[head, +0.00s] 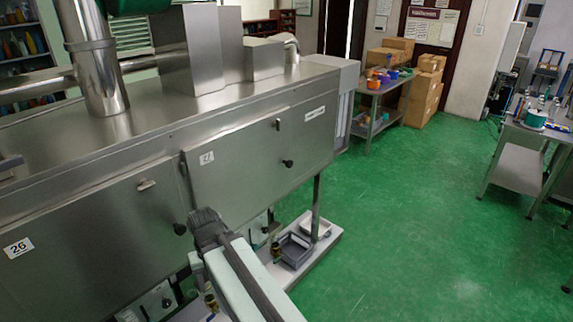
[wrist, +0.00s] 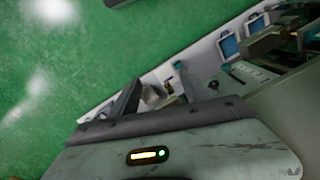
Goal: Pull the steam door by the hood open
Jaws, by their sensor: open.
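The long steel steam tunnel (head: 150,130) fills the left of the head view. Its door marked 27 (head: 245,150) looks shut, with a dark knob (head: 288,163) low at its right and a small latch (head: 277,124) at its upper right. The door marked 26 (head: 90,235) is at the left and also looks shut, with a knob (head: 180,229) at its lower right. My arm reaches up from below, its dark end in front of the lower gap between the doors. In the wrist view my gripper (wrist: 157,88) is open and empty, with no knob between its fingers.
A pale low shelf (head: 318,255) with a grey tray (head: 294,250) lies under the tunnel. A side table with coloured tubs (head: 378,80) and cardboard boxes (head: 425,85) stand at the back. Another table (head: 515,165) is at the right. The green floor (head: 420,210) between is clear.

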